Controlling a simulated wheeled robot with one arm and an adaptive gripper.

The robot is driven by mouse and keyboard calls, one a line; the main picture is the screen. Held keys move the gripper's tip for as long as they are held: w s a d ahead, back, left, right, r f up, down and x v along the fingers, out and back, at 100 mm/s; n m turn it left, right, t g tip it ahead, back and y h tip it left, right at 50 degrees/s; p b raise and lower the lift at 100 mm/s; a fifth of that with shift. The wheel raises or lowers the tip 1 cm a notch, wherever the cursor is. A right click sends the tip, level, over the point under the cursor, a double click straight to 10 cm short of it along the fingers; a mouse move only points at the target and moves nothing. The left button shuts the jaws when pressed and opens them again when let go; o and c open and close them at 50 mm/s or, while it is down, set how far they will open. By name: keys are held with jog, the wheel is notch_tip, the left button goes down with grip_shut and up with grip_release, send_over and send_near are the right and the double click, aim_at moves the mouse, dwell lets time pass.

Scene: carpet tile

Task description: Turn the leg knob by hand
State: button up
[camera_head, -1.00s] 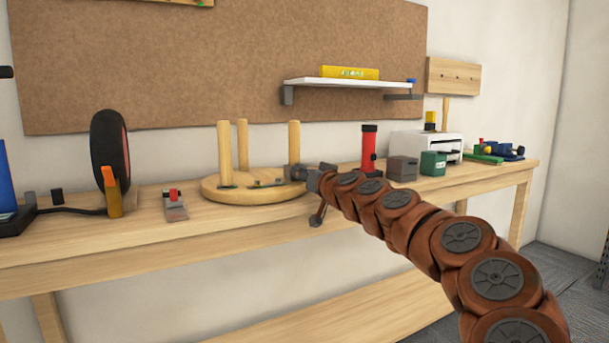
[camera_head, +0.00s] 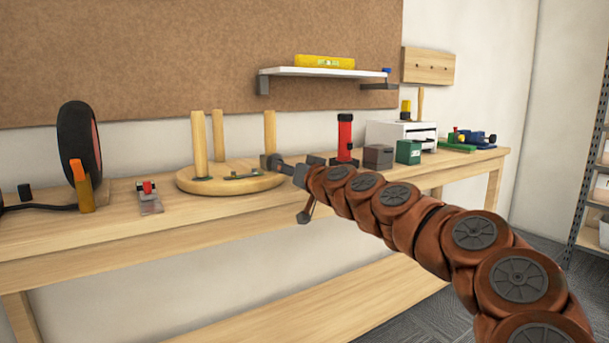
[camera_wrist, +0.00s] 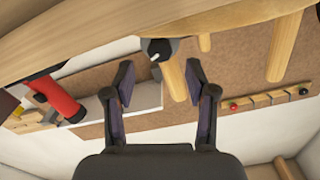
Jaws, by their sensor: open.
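A round wooden stool top (camera_head: 215,186) lies upside down on the bench with three legs (camera_head: 199,145) pointing up. In the wrist view, a black round knob (camera_wrist: 157,50) with a white pointer sits by the base of a leg (camera_wrist: 174,78), near the wooden disc's edge. My gripper (camera_head: 286,190) is at the right edge of the stool top in the head view, where I cannot make out the knob. In the wrist view, my gripper (camera_wrist: 160,82) is open and empty, its fingers wide apart. The knob appears beyond the fingertips, roughly centred between them and apart from them.
A small red-and-grey tool (camera_head: 149,197) and a dark wheel (camera_head: 78,145) are at left. A shelf (camera_head: 320,72) hangs above.

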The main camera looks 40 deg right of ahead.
jog(key=s, duration=0.7)
jog(key=shift+a, duration=0.3)
jog(key=shift+s, duration=0.1)
